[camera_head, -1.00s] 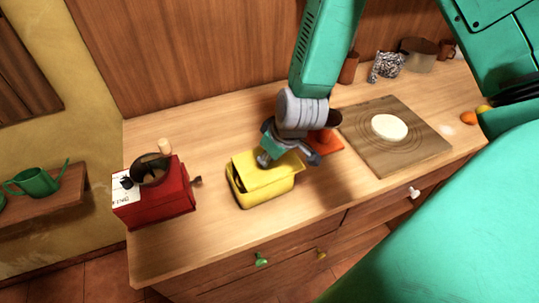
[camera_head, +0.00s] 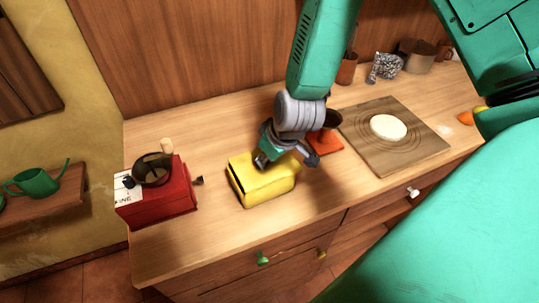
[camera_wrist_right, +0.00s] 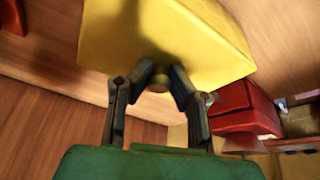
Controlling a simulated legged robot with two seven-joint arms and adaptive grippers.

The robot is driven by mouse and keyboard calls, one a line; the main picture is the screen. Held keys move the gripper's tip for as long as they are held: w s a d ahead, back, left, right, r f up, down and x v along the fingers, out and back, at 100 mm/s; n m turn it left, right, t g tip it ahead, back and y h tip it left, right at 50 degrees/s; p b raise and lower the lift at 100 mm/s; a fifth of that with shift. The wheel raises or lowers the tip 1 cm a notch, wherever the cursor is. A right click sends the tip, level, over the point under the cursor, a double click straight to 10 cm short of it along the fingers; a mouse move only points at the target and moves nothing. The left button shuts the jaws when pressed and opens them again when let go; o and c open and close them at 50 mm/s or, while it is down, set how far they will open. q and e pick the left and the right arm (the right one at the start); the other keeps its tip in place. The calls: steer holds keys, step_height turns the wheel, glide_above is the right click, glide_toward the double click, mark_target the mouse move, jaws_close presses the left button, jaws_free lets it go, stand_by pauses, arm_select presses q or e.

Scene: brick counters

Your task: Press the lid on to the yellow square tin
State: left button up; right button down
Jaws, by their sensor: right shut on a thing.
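The yellow square tin (camera_head: 268,191) stands on the wooden counter. Its yellow lid (camera_head: 246,163) lies over the top opening, with a dark slit along the left side between lid and tin. My right gripper (camera_head: 276,160) comes down from above and is shut on the lid's small knob (camera_wrist_right: 158,84), which shows between the fingers in the wrist view. The lid (camera_wrist_right: 165,35) fills the upper part of that view and hides the tin's inside. The far side of the tin is hidden by the gripper. My left gripper is out of view.
A red coffee grinder (camera_head: 160,200) stands left of the tin. The counter's front edge is close to the tin.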

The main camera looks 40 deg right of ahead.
steer(key=shift+a+r, duration=0.1)
steer(key=shift+a, duration=0.35)
steer(key=shift+a, duration=0.25)
steer(key=c, duration=1.4)
jaws_free()
steer(key=shift+a, duration=0.1)
steer(key=shift+c, duration=0.2)
steer(key=o, duration=0.5)
steer(key=shift+d, duration=0.2)
